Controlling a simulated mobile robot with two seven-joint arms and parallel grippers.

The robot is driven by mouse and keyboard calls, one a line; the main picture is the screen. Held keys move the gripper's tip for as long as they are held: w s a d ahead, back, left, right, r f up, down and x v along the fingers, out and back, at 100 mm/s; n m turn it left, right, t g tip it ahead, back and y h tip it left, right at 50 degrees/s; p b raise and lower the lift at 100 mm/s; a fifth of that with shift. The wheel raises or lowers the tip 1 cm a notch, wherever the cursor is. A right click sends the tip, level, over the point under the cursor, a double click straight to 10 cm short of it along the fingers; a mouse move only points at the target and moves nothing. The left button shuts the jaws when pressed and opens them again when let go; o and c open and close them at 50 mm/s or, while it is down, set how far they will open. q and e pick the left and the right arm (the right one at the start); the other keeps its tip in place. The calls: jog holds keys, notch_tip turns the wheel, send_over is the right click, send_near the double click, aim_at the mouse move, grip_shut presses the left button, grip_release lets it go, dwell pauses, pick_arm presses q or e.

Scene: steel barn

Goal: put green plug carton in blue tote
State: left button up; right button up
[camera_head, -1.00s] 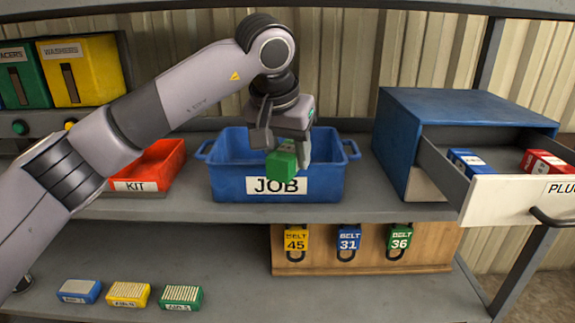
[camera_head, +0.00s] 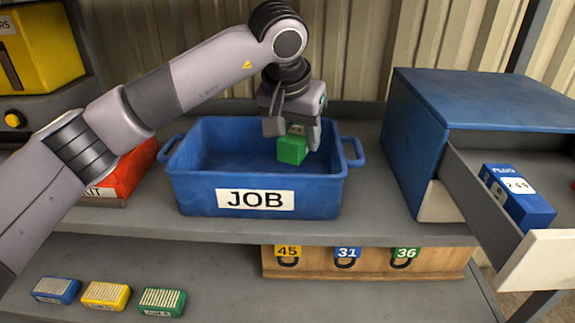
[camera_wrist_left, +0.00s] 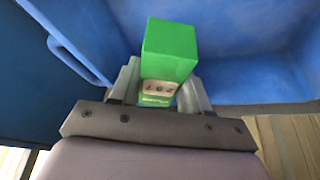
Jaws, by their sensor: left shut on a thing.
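The green plug carton (camera_head: 292,149) is held in my left gripper (camera_head: 296,133), over the right part of the blue tote. In the left wrist view the carton (camera_wrist_left: 171,50) sits between the two fingers of my left gripper (camera_wrist_left: 158,92), with a pale printed label facing the palm. The blue tote (camera_head: 190,197) carries a white JOB label and stands on the upper shelf. Its visible inside is empty. In the left wrist view the tote's blue wall and floor (camera_wrist_left: 255,60) show behind the carton. My right gripper is not in view.
A blue cabinet (camera_head: 412,140) with an open drawer holding a blue plug carton (camera_head: 517,197) stands right of the tote. A red KIT bin (camera_head: 128,172) is close on the left. Several small boxes and a belt board (camera_head: 430,262) are lower down.

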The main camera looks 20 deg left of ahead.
aim_at(292, 139)
pick_arm(q)
notch_tip(292, 139, down, 6)
jog(key=shift+f+p, duration=0.1)
jog(key=shift+p, duration=0.25)
jog(key=shift+f, duration=0.1)
jog(key=shift+f, duration=0.1)
jog(key=o, duration=1.1)
jog(key=shift+c, duration=0.2)
jog(key=b+v, duration=0.1)
jog(key=v, duration=1.1)
jog(key=shift+b, duration=0.35)
jog(key=shift+s, duration=0.1)
